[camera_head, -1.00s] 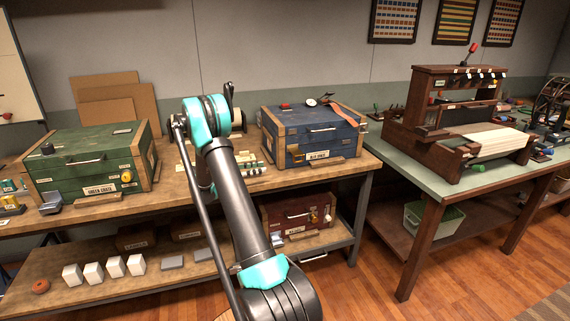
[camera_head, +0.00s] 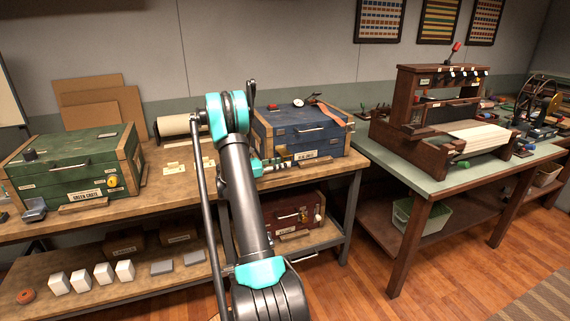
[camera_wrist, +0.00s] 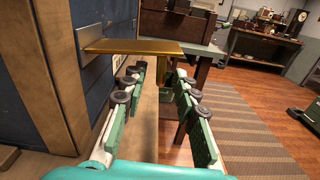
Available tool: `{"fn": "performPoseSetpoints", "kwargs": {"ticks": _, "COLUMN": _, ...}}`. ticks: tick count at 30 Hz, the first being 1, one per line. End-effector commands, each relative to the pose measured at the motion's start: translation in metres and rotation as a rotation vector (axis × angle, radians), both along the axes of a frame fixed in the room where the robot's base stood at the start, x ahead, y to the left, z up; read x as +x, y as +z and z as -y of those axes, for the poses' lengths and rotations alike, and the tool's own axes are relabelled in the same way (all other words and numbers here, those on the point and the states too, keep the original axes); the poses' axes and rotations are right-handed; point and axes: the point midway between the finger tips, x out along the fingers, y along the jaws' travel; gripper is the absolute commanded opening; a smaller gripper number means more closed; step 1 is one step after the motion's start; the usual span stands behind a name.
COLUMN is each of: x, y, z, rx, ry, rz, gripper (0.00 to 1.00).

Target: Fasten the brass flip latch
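A flat brass plate, seemingly the flip latch (camera_wrist: 135,47), sticks out from a grey mount (camera_wrist: 95,44) on the face of the blue crate (camera_wrist: 60,25) in the wrist view. A narrower brass piece hangs below its right end. My gripper (camera_wrist: 160,72) is open, its green-padded fingers apart below the plate; nothing is clamped between them. I cannot tell whether the fingertips touch the brass. In the head view the blue crate (camera_head: 300,131) stands closed on the bench, and my gripper (camera_head: 281,163) is at its lower front left. The latch is not distinct there.
The wooden bench (camera_head: 175,190) carries the green crate (camera_head: 70,165) at left. A red crate (camera_head: 285,215) sits on the lower shelf. A loom (camera_head: 440,115) stands on the green table (camera_head: 400,170) at right. A wooden corner post (camera_wrist: 45,75) is close on the gripper's left.

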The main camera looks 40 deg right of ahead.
Motion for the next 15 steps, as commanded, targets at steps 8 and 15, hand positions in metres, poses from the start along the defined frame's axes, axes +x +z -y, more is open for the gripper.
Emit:
{"fn": "performPoseSetpoints", "kwargs": {"ticks": 8, "x": -0.0032, "y": -0.0001, "z": 0.0124, "rx": 0.0, "ry": 0.0, "rz": 0.0, "gripper": 0.29}}
{"fn": "performPoseSetpoints", "kwargs": {"ticks": 15, "x": -0.0031, "y": -0.0001, "z": 0.0123, "rx": 0.0, "ry": 0.0, "rz": 0.0, "gripper": 0.23}}
